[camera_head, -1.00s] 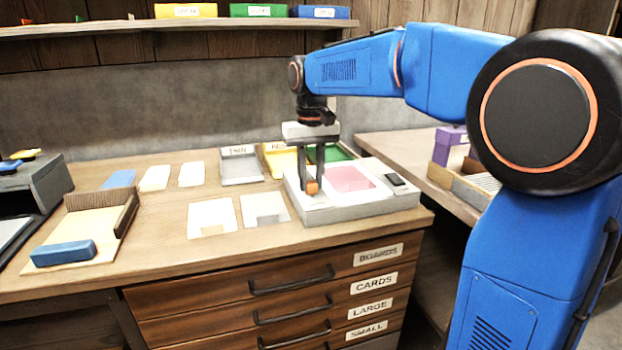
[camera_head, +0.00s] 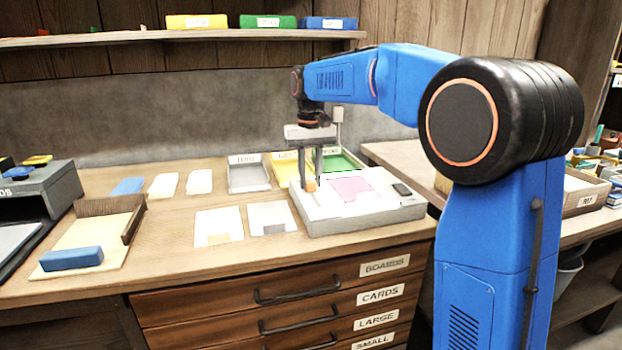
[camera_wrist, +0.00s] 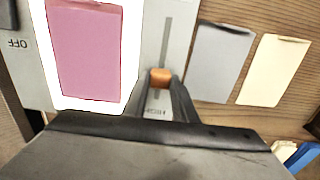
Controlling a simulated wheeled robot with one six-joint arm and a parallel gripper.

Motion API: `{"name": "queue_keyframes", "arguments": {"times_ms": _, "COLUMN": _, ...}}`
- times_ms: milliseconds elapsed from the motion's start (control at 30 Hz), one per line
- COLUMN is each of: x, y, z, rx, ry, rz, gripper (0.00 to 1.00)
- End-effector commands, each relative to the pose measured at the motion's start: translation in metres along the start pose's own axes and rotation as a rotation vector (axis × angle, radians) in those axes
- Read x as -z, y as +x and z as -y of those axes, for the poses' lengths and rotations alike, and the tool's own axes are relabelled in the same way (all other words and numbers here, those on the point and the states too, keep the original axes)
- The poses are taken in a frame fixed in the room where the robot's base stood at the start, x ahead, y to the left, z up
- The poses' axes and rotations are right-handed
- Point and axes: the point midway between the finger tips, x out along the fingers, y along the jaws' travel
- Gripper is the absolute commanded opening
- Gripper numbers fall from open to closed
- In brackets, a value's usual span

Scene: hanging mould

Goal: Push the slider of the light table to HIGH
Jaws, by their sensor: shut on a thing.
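The light table (camera_head: 370,222) is a white-grey box on the right part of the wooden bench, with a pink sheet (camera_head: 350,188) on its lit panel. Its orange slider knob (camera_wrist: 160,77) sits in a dark slot in the wrist view, near the slot's end by the partly covered HIGH label (camera_wrist: 157,112). My gripper (camera_head: 311,183) points down over the light table's left side. Its fingers are shut on the orange knob, which also shows between the fingertips in the head view (camera_head: 311,186). An OFF label (camera_wrist: 17,43) marks the far side of the table.
Two pale cards (camera_head: 218,226) lie left of the light table. Grey, yellow and green trays (camera_head: 249,180) stand behind it. A blue block (camera_head: 72,259) lies on a board (camera_head: 100,240) at the left. Labelled drawers (camera_head: 290,292) are below the bench top.

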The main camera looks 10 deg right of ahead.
Motion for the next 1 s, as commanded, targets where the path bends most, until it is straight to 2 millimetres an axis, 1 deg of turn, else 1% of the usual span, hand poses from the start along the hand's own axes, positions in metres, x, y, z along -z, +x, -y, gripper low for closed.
{"name": "queue_keyframes", "arguments": {"times_ms": 33, "x": 0.003, "y": -0.002, "z": 0.000, "rx": 0.000, "ry": 0.000, "rz": -0.011, "gripper": 0.32}}
{"name": "queue_keyframes", "arguments": {"times_ms": 67, "x": 0.003, "y": -0.002, "z": 0.000, "rx": 0.000, "ry": 0.001, "rz": -0.010, "gripper": 0.39}}
{"name": "queue_keyframes", "arguments": {"times_ms": 100, "x": 0.003, "y": -0.002, "z": 0.000, "rx": 0.000, "ry": 0.001, "rz": -0.009, "gripper": 0.44}}
{"name": "queue_keyframes", "arguments": {"times_ms": 367, "x": 0.002, "y": -0.001, "z": 0.000, "rx": 0.000, "ry": 0.000, "rz": -0.006, "gripper": 0.44}}
{"name": "queue_keyframes", "arguments": {"times_ms": 467, "x": 0.002, "y": -0.004, "z": 0.000, "rx": 0.000, "ry": 0.000, "rz": -0.007, "gripper": 0.44}}
{"name": "queue_keyframes", "arguments": {"times_ms": 533, "x": 0.002, "y": -0.011, "z": 0.000, "rx": 0.000, "ry": 0.000, "rz": -0.007, "gripper": 0.44}}
{"name": "queue_keyframes", "arguments": {"times_ms": 667, "x": 0.002, "y": -0.030, "z": 0.000, "rx": 0.000, "ry": 0.000, "rz": -0.008, "gripper": 0.44}}
{"name": "queue_keyframes", "arguments": {"times_ms": 1000, "x": 0.003, "y": -0.097, "z": 0.000, "rx": 0.000, "ry": 0.000, "rz": -0.008, "gripper": 0.44}}
